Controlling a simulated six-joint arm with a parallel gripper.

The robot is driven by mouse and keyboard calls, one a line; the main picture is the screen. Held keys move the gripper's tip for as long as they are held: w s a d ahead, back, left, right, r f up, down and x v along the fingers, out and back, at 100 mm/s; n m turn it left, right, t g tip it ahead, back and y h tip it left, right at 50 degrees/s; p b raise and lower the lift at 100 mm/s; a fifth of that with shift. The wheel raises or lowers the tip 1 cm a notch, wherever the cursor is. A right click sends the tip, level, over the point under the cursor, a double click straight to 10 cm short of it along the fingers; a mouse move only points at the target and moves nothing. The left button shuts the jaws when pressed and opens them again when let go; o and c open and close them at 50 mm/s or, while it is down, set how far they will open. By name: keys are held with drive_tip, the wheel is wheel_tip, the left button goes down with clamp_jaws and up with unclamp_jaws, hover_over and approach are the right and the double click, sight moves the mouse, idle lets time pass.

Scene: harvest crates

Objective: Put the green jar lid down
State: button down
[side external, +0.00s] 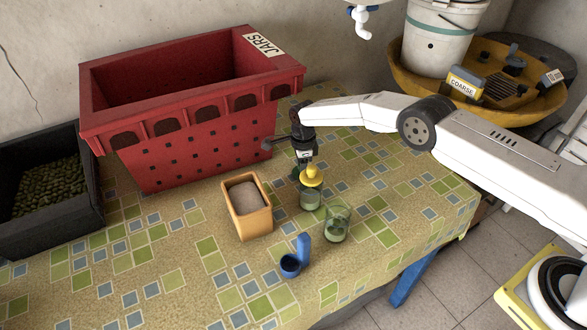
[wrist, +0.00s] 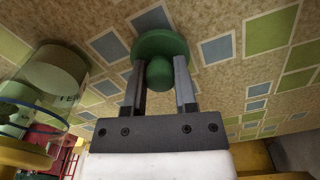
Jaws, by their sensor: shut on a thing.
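The green jar lid (wrist: 162,44) is round with a knob. In the wrist view my gripper (wrist: 160,85) is shut on the knob, one finger on each side. In the side external view my gripper (side external: 303,164) points down behind the yellow-lidded jar. There the green lid (side external: 294,174) is mostly hidden by the jar and the fingers. The patterned tablecloth (wrist: 220,50) lies beyond the lid; I cannot tell whether they touch.
A glass jar (side external: 310,197) with a yellow lid (side external: 312,176) stands close to my gripper, beside another glass jar (side external: 337,224). An orange box (side external: 257,223) and a blue scoop (side external: 304,248) are nearby. The red crate (side external: 190,150) stands behind left. Cloth to the right is clear.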

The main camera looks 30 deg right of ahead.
drive_tip(key=shift+f, duration=0.15)
drive_tip(key=shift+c, duration=2)
unclamp_jaws()
wheel_tip(320, 180, up, 12)
drive_tip(key=shift+r, duration=0.25)
